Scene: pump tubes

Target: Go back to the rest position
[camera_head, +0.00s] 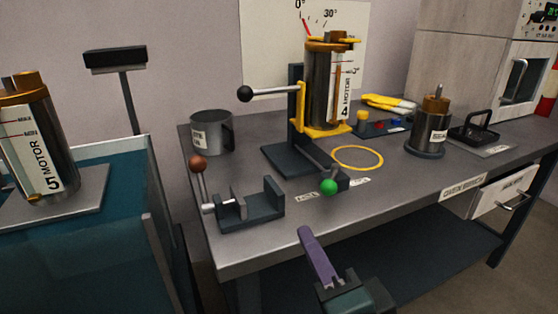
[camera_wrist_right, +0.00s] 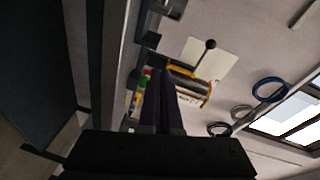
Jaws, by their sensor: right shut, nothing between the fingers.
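My right gripper (camera_head: 305,233) shows at the bottom centre of the head view, with its purple fingers together and nothing between them. It is in front of the workbench's (camera_head: 238,256) front edge, apart from everything on the bench. In the right wrist view its dark fingers (camera_wrist_right: 164,75) point up the picture toward a tilted view of the bench, and the gripper body fills the bottom. My left gripper is not in view.
A motor cylinder labelled 4 (camera_head: 320,85) stands in a yellow-ringed stand. A small clamp (camera_head: 250,208) is near the front edge. A grey mug (camera_head: 211,133), a yellow ring (camera_head: 358,149) and a dark cylinder (camera_head: 428,135) are on the bench. Another motor cylinder (camera_head: 45,150) stands left.

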